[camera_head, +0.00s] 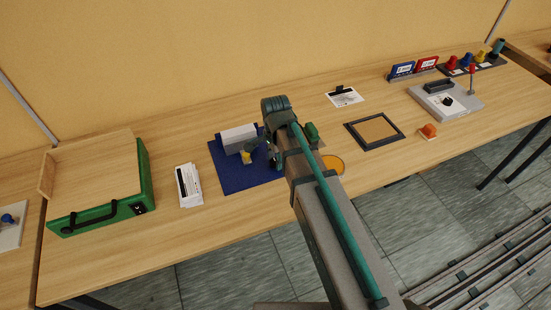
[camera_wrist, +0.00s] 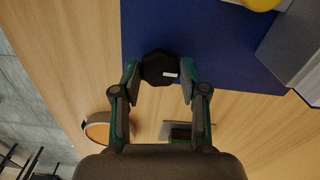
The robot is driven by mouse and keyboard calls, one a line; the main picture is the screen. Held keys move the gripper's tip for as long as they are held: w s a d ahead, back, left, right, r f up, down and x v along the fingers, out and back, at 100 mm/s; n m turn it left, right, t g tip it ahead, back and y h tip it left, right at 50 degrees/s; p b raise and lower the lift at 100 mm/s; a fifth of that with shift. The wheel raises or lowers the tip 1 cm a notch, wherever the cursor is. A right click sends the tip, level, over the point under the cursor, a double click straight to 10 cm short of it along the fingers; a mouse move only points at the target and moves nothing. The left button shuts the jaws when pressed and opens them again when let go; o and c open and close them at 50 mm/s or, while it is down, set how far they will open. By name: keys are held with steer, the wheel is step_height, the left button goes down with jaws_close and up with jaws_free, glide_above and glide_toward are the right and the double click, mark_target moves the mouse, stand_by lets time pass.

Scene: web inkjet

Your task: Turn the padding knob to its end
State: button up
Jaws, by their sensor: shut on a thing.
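A black faceted knob (camera_wrist: 154,64) with a small white mark sits at the edge of a blue mat in the wrist view. My gripper (camera_wrist: 160,76) is shut on it, with one finger on each side. The blue mat (camera_head: 228,177) also carries a grey-white box (camera_head: 238,137) and a yellow piece (camera_head: 249,146). In the head view my gripper (camera_head: 273,156) is over the mat's right side; my arm hides the knob there. The pictures do not show how far the knob is turned.
An orange disc in a round rim (camera_wrist: 97,130) lies near the mat. A green case (camera_head: 95,190) and white cards (camera_head: 189,186) are at left.

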steer(key=o, duration=1.1)
steer(key=shift+o, duration=0.2)
steer(key=shift+r, duration=0.1)
step_height(320, 180, up, 12)
stand_by(0.3)
